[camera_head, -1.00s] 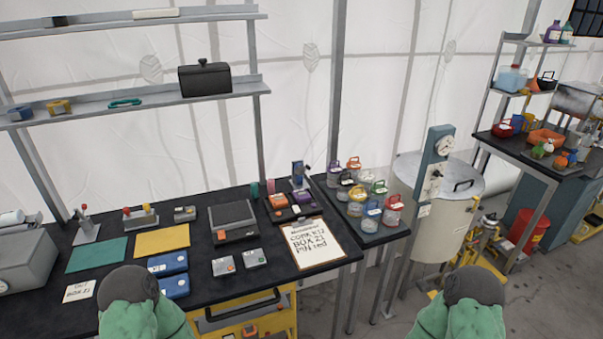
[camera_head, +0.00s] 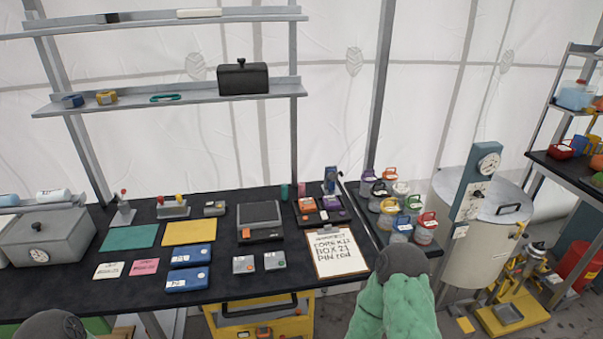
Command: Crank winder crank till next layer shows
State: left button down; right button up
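No winder crank can be made out for certain. A tall teal post (camera_head: 472,205) with a dial and small fittings stands against the large pale drum (camera_head: 490,225) at the right. A small blue upright device (camera_head: 330,181) stands at the back right of the black bench (camera_head: 110,211); its details are too small to tell. Two green arm parts of mine with dark round caps show at the bottom edge, one low at the left and one right of centre. Neither gripper shows, and neither arm part is seen touching a device.
A clipboard (camera_head: 337,252), blue boxes (camera_head: 188,278) and coloured mats lie on the bench. Lidded jars (camera_head: 400,228) fill the side table. A yellow-based device (camera_head: 515,311) stands on the floor at right. A yellow drawer unit (camera_head: 262,320) is under the bench.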

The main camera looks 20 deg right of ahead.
aim_at(333, 176)
jog(key=l+u, duration=0.2)
jog(key=l, duration=0.25)
jog(key=l+u, duration=0.15)
jog(key=l, duration=0.35)
jog(key=k+l+u, duration=0.2)
jog(key=l, duration=0.25)
jog(key=l+u, duration=0.2)
jog(key=l, duration=0.25)
jog(key=k+l+u, duration=0.2)
jog(key=l, duration=0.25)
jog(key=i, duration=0.1)
